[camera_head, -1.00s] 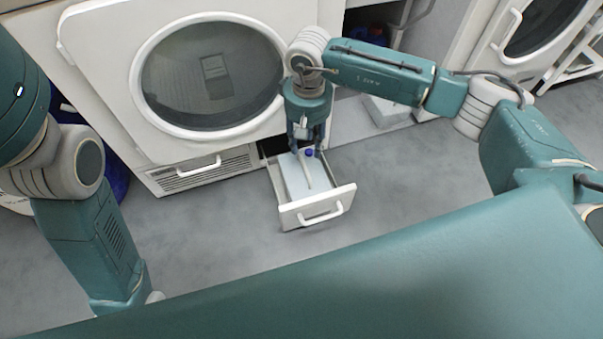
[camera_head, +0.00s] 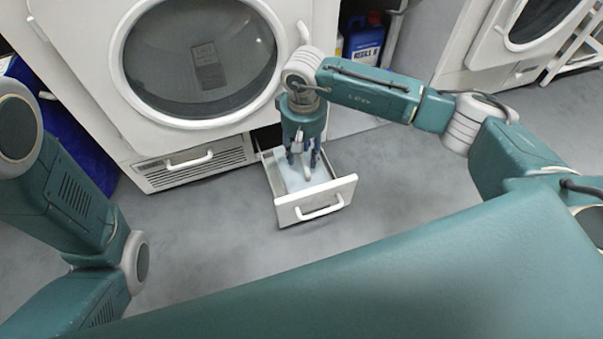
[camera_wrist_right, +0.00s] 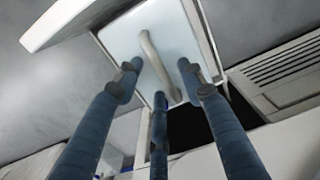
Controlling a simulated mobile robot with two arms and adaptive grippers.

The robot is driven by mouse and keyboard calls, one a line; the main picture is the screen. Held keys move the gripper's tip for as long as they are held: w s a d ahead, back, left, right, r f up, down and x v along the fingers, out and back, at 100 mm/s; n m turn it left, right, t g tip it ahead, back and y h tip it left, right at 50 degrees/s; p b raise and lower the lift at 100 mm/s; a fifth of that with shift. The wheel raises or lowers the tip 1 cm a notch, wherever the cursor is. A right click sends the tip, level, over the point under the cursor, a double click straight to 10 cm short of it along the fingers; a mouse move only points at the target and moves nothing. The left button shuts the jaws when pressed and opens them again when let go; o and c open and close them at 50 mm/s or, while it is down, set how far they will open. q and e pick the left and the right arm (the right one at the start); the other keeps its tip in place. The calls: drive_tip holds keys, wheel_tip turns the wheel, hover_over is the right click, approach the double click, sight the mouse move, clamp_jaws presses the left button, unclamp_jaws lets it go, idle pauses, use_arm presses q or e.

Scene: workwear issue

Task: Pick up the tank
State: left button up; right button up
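The tank (camera_head: 284,178) is a pale, flat-topped container lying in the pulled-out white drawer (camera_head: 316,199) below the dryer. In the right wrist view the tank (camera_wrist_right: 120,38) shows a raised, bar-shaped grey-white handle (camera_wrist_right: 150,48) on its top. My right gripper (camera_head: 303,165) points down into the drawer over the tank. Its blue fingers (camera_wrist_right: 158,76) are spread around the handle, with gaps still visible, so it is open. Part of the tank is hidden behind the gripper. My left arm shows at the left, but its gripper is out of view.
The dryer (camera_head: 118,105) with its round door stands behind the drawer, with a vent grille (camera_head: 195,170) at its base. A blue jug (camera_head: 364,42) stands behind my right arm. The grey floor (camera_head: 400,160) around the drawer front is clear.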

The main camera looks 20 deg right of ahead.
drive_tip(key=shift+c, duration=0.3)
clamp_jaws()
drive_tip(key=shift+w+r, duration=0.1)
